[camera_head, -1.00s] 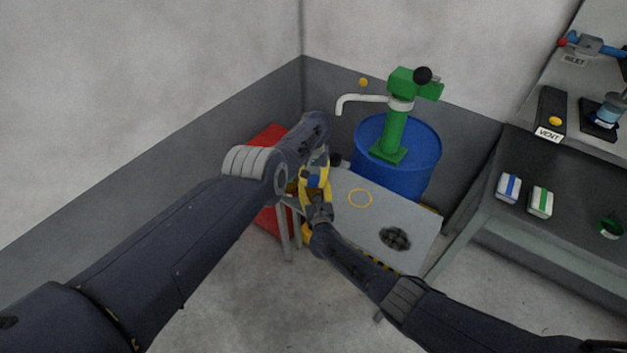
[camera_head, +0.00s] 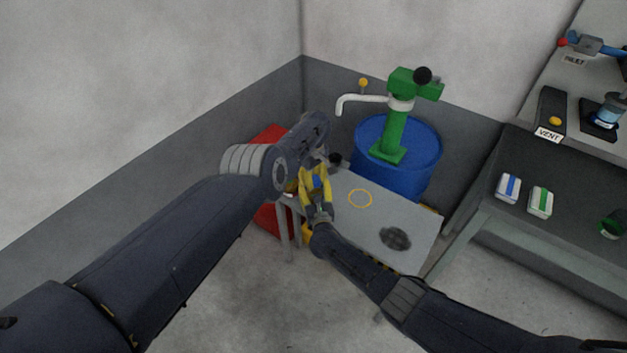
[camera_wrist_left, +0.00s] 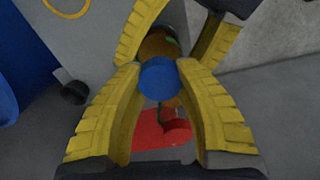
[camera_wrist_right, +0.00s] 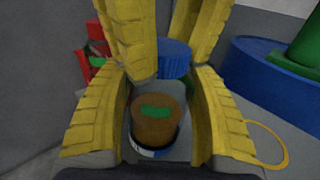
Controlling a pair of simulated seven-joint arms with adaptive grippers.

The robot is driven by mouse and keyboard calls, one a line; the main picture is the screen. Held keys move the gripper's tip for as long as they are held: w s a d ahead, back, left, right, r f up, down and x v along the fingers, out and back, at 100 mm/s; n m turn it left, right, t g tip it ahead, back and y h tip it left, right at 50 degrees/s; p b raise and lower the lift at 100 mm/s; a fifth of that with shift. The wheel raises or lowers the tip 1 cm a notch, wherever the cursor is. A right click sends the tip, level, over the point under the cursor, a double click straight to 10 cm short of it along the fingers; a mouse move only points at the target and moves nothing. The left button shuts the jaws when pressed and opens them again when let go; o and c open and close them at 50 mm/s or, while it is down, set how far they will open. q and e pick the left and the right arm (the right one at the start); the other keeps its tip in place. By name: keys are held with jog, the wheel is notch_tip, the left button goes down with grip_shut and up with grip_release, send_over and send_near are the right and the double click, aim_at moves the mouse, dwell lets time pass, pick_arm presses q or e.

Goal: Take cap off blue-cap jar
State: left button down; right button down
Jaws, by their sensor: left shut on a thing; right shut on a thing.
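The blue cap (camera_wrist_left: 158,77) is between the yellow fingers of my left gripper (camera_wrist_left: 160,90), which is shut on it. In the right wrist view the ribbed cap (camera_wrist_right: 173,58) appears above and apart from the jar. The amber jar (camera_wrist_right: 157,122), with a green patch and a white-and-blue band, is between the fingers of my right gripper (camera_wrist_right: 160,110), shut on it. A left fingertip hides part of the space between cap and jar. In the head view both grippers meet over the small table's left end, partly hidden by my left arm.
The small grey table (camera_head: 385,218) has a yellow ring mark (camera_head: 360,198) and a dark round grate (camera_head: 395,238). A blue drum (camera_head: 425,160) with a green pump (camera_head: 395,130) stands behind. A red container (camera_head: 268,215) is left. A bench (camera_head: 555,238) is at right.

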jog(key=shift+c, duration=1.2)
grip_release()
jog(key=s+d, duration=0.3)
jog(key=s, duration=1.5)
jog(key=s+a+f+n+g+y, duration=0.1)
jog(key=s+a+f+n, duration=0.3)
jog(key=s+f+n, duration=0.3)
jog(key=s+n, duration=0.4)
jog(key=shift+s+f+g, duration=0.25)
jog(key=shift+f+g, duration=0.1)
jog(key=shift+g, duration=0.05)
